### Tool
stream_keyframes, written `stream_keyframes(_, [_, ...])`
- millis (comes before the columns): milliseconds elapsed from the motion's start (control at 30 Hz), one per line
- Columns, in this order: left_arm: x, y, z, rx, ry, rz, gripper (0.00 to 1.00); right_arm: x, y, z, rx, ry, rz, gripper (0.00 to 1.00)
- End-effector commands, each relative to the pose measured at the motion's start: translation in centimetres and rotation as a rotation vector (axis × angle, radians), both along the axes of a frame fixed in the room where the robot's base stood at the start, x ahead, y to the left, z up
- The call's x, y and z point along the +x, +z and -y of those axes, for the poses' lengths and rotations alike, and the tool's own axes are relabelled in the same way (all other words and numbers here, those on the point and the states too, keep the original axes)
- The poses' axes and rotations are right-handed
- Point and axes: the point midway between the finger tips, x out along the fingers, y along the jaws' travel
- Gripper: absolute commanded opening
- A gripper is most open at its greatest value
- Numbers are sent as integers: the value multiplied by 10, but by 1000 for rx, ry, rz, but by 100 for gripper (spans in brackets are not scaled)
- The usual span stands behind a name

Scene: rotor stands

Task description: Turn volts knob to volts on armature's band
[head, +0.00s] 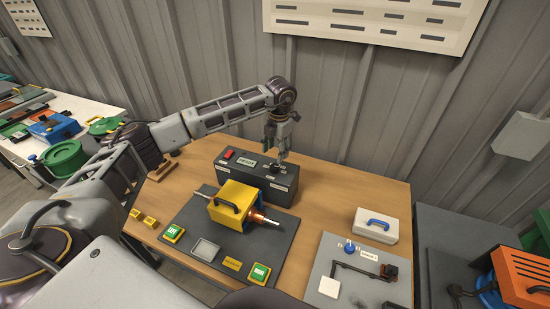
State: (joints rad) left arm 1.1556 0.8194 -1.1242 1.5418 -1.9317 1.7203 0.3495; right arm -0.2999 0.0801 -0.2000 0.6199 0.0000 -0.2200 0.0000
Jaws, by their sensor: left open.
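A dark grey box (262,185) stands at the back of the wooden table, with a red switch (229,153) and a small white label (246,162) on its top. My left gripper (279,157) reaches down over the right part of the box top, its jaws open. The volts knob cannot be made out clearly; the fingers cover that part of the box. In front of the box lies the armature (258,218), a shaft with an orange-copper section, running through a yellow block (236,204) with a black handle. Any writing on its band is too small to read. My right gripper is out of view.
The yellow block sits on a dark mat (205,225) with green-and-yellow buttons (259,273) and a grey tray (205,250). A white case (376,225) with a blue handle and a light grey panel (325,285) are at the right. The wall stands close behind.

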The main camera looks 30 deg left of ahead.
Motion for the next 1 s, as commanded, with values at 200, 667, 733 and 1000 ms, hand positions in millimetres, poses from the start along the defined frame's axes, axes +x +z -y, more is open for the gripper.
stream_keyframes(200, [0,28,2,0,0,2,53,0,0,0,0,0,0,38])
stream_keyframes(667, [-1,41,3,0,-1,0,53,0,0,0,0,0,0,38])
stream_keyframes(733, [-1,41,3,0,-1,0,53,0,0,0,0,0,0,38])
stream_keyframes(1000, [-1,41,3,0,-1,0,53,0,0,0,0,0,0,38])
